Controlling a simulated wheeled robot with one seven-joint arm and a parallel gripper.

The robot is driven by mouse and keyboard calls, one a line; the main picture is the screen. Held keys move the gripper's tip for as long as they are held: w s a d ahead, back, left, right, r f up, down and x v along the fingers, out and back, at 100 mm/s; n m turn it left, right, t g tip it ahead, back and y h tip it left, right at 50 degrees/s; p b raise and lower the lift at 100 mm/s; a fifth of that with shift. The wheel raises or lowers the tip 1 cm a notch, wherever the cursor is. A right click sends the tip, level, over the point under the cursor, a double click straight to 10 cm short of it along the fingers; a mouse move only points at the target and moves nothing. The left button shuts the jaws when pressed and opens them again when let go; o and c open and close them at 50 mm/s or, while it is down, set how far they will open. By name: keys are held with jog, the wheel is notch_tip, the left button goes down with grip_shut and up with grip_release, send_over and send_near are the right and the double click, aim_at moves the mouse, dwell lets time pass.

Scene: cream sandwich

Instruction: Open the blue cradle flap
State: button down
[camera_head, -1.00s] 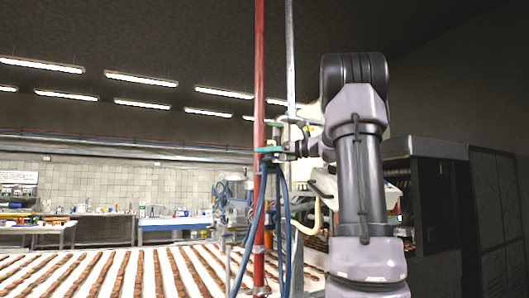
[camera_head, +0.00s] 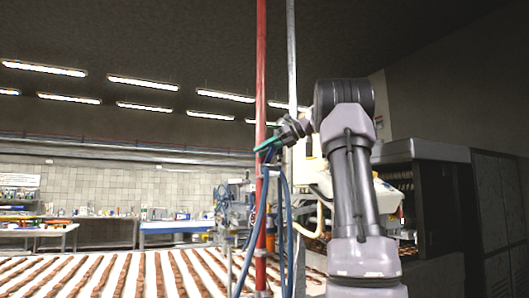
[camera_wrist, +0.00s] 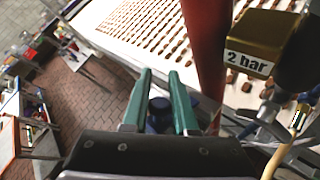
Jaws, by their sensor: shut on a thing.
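My gripper (camera_head: 264,147) is beside the red vertical pipe (camera_head: 262,60) in the head view, its green fingers sloping down to the left. In the wrist view my gripper (camera_wrist: 159,75) shows two green fingers close around a small dark blue part (camera_wrist: 158,113). This part looks like the blue cradle flap, but most of it is hidden between the fingers. I cannot tell how far open the flap is. The red pipe (camera_wrist: 207,50) runs just right of the fingers in the wrist view.
Blue hoses (camera_head: 285,215) hang by the pipe, and a grey pole (camera_head: 291,50) stands right of it. A brass block marked "2 bar" (camera_wrist: 262,30) is close on the right. A conveyor (camera_head: 70,275) carries rows of brown pieces.

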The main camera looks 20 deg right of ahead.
jog(key=shift+w+r+m+g+h, duration=0.15)
jog(key=shift+w+m+g+h, duration=0.25)
jog(key=shift+w+m+g, duration=0.45)
jog(key=shift+s+g, duration=0.25)
jog(key=c, duration=0.7)
grip_release()
jog(key=v, duration=1)
jog(key=shift+s+d+r, duration=0.15)
jog(key=shift+d+r, duration=0.05)
jog(key=shift+d, duration=0.15)
